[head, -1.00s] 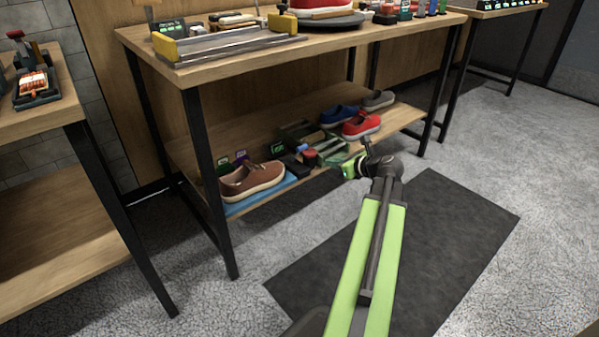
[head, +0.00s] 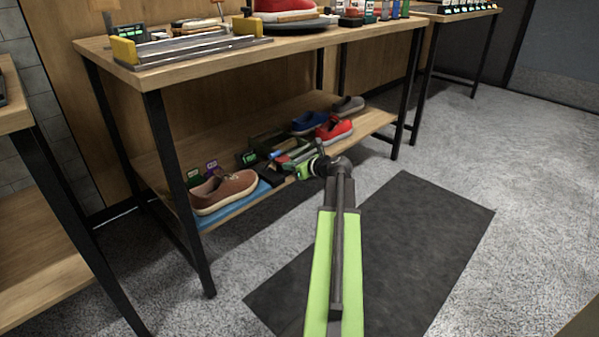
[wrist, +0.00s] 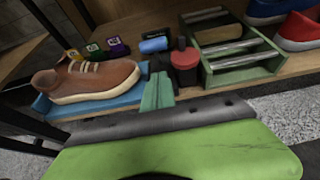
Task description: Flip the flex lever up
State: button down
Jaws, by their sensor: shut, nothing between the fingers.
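I cannot pick out the flex lever for certain in either view. A brown sneaker (head: 224,191) with a pale sole lies on a blue mat (head: 207,220) on the lower shelf; the wrist view shows the sneaker (wrist: 95,80) too. My gripper (head: 303,168) is at the shelf's front edge, right of the sneaker.
Blue (head: 309,122) and red (head: 334,129) shoes stand farther right. The bench top (head: 200,60) is overhead; black legs (head: 178,190) flank the shelf.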

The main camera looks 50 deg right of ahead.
jog(key=w, duration=0.1)
jog(key=w+r+p, duration=0.1)
jog(key=w, duration=0.1)
jog(key=shift+w+d+r, duration=0.15)
jog(key=shift+w+r, duration=0.1)
jog(key=shift+r, duration=0.1)
